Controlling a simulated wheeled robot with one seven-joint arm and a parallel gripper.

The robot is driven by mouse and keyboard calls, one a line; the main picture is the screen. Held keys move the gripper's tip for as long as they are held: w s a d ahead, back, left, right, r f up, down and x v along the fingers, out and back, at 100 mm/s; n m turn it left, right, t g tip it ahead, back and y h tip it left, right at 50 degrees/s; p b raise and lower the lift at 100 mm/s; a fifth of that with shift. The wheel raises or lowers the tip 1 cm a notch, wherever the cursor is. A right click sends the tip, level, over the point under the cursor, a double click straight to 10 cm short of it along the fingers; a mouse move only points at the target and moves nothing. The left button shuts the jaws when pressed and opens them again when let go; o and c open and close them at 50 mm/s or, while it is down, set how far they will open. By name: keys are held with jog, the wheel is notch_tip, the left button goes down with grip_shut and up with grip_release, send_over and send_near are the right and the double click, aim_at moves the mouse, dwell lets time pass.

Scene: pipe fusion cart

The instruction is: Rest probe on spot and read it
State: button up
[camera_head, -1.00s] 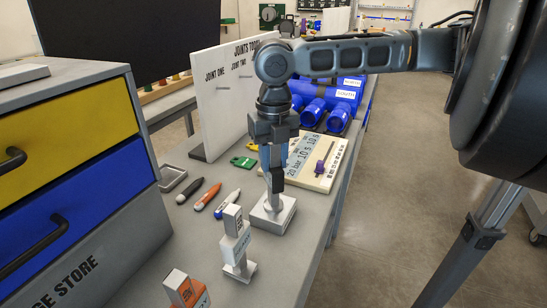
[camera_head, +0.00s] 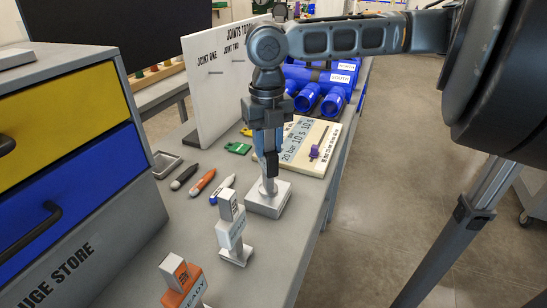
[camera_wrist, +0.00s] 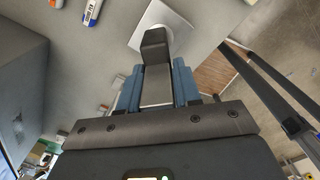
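My gripper (camera_head: 268,150) points down over a pale square block (camera_head: 270,200) with a short light post on the bench. Its blue fingers are closed about a grey, dark-ended piece that looks like the probe (camera_wrist: 154,88). The dark end sits at or just above the post; I cannot tell whether they touch. In the wrist view the pale block (camera_wrist: 180,22) lies beyond the dark end and partly hides behind it. A grey unit (camera_head: 231,222) with a label stands in front of the block. An orange unit marked READY (camera_head: 185,285) stands nearer.
A panel (camera_head: 300,150) reading 20 bar, 10 s, 10 s, with a purple slider (camera_head: 314,151), lies behind. Several pens, one orange (camera_head: 202,182), lie left. A white joints board (camera_head: 222,80), blue pipes (camera_head: 332,100) and a drawer cabinet (camera_head: 80,165) stand around.

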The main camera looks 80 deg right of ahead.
jog(key=o, duration=0.5)
jog(key=shift+r, duration=3.9)
